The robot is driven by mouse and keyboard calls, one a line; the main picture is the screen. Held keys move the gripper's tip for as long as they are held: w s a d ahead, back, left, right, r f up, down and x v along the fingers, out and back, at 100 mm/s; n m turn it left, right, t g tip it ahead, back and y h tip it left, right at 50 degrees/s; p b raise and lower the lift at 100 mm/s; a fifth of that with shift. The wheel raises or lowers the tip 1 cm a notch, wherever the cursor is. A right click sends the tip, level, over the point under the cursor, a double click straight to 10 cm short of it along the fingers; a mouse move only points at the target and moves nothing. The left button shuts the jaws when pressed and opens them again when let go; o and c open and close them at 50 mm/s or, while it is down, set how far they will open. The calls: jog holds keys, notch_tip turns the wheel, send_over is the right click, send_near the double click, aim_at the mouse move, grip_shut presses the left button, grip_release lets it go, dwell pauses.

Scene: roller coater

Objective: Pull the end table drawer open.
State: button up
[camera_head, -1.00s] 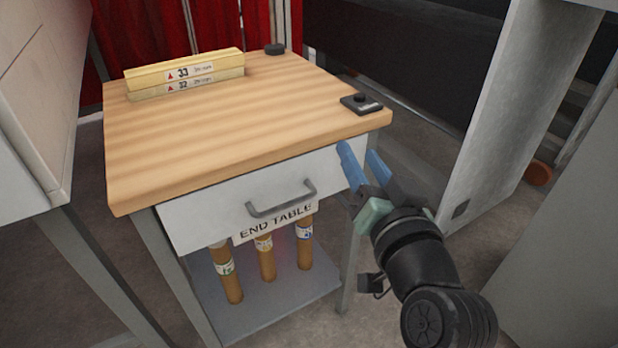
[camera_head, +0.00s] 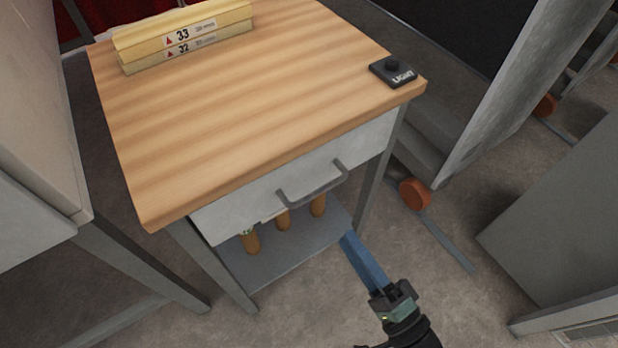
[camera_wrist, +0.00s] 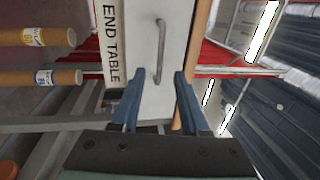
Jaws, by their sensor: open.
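The end table has a wooden top (camera_head: 250,100) and a pale grey drawer front (camera_head: 240,209) below it. The drawer looks shut. A grey bar handle (camera_head: 316,192) sits on the drawer front; it also shows in the wrist view (camera_wrist: 160,50), running lengthwise ahead of the fingers. My gripper (camera_head: 352,245) has blue fingers and is in front of the drawer, to the lower right of the handle and apart from it. In the wrist view my gripper (camera_wrist: 159,76) is open and empty, with the handle beyond the gap between its fingertips. An END TABLE label (camera_wrist: 111,42) hangs beside the drawer front.
Brown tubes (camera_head: 318,205) stand on the lower shelf (camera_head: 290,250). A grey cabinet (camera_head: 35,130) stands close at left. The floor in front is open.

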aim_at(316, 191)
jog(key=x, duration=1.1)
jog(key=shift+w+a, duration=0.15)
grip_shut()
dwell(1.0)
